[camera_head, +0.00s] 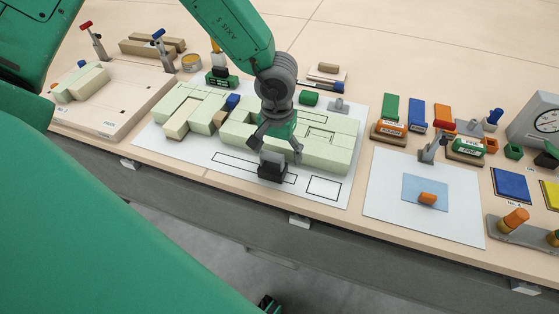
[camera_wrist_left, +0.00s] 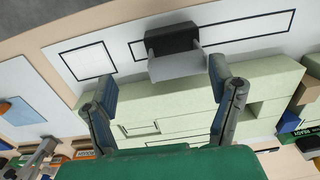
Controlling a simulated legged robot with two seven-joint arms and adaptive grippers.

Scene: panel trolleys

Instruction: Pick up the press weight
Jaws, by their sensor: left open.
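A dark block with a grey upper part (camera_head: 272,167), which I take to be the press weight, stands at the front of the white sheet, beside the pale green blocks. In the left wrist view the dark block (camera_wrist_left: 172,38) and its grey part show near the top. My left gripper (camera_head: 275,150) is open just above and behind it. In the left wrist view the gripper's fingers (camera_wrist_left: 162,82) are spread with nothing between them, and the block lies beyond their tips. I see no contact. My right gripper is not in view.
Pale green blocks (camera_head: 330,152) fill much of the sheet behind the weight. A white sheet (camera_head: 390,200) with a blue square and an orange piece lies to the right. A wooden board (camera_head: 140,105) is at left. The table's front edge is close.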

